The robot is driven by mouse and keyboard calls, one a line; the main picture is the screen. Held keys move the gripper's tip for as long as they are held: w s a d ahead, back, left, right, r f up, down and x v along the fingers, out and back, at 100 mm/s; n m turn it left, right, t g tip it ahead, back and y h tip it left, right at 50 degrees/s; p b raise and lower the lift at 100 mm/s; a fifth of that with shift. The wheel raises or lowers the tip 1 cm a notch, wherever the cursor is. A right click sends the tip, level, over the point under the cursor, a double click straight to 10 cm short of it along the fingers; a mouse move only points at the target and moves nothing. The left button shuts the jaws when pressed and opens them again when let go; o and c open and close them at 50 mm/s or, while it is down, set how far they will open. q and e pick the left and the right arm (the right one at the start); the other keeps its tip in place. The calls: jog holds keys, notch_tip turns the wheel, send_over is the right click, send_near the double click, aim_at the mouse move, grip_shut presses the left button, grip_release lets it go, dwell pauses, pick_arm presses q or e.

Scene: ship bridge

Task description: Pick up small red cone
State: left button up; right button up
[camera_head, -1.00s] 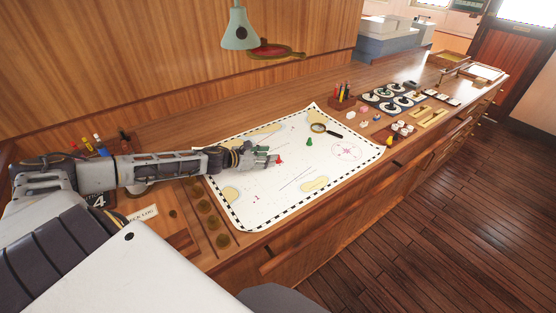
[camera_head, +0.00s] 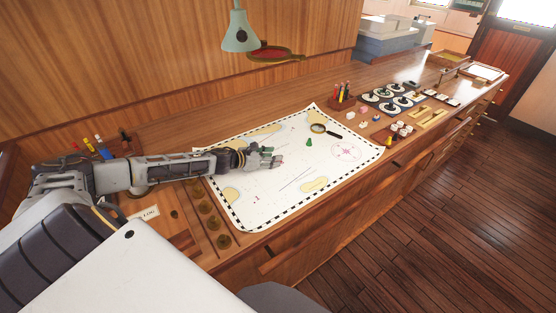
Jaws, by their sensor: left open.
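My left gripper (camera_head: 276,160) reaches in from the left, low over the chart (camera_head: 285,205) on the counter. Its jaws are open. The small red cone does not show now; the gripper fingers cover the spot where it showed before, and I cannot tell whether they touch it. A small green cone (camera_head: 309,142) stands on the chart, to the right of and beyond the gripper. My right gripper is not in view.
A magnifying glass (camera_head: 319,129) lies on the chart's far part. A pen holder (camera_head: 341,98) stands behind the chart, and round dials (camera_head: 389,100) lie farther right. A lamp (camera_head: 239,30) hangs above. The chart's near part is clear.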

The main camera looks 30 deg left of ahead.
pick_arm(q)
jog(key=shift+p+x, duration=0.4)
jog(key=shift+x, duration=0.65)
jog(key=c, duration=0.9)
jog(key=shift+r, duration=0.2)
jog(key=shift+r, duration=0.85)
notch_tip(320, 180, up, 5)
jog(key=shift+f+p, duration=0.2)
jog(key=shift+p, duration=0.1)
jog(key=shift+r+p, duration=0.65)
jog(key=shift+r, duration=1)
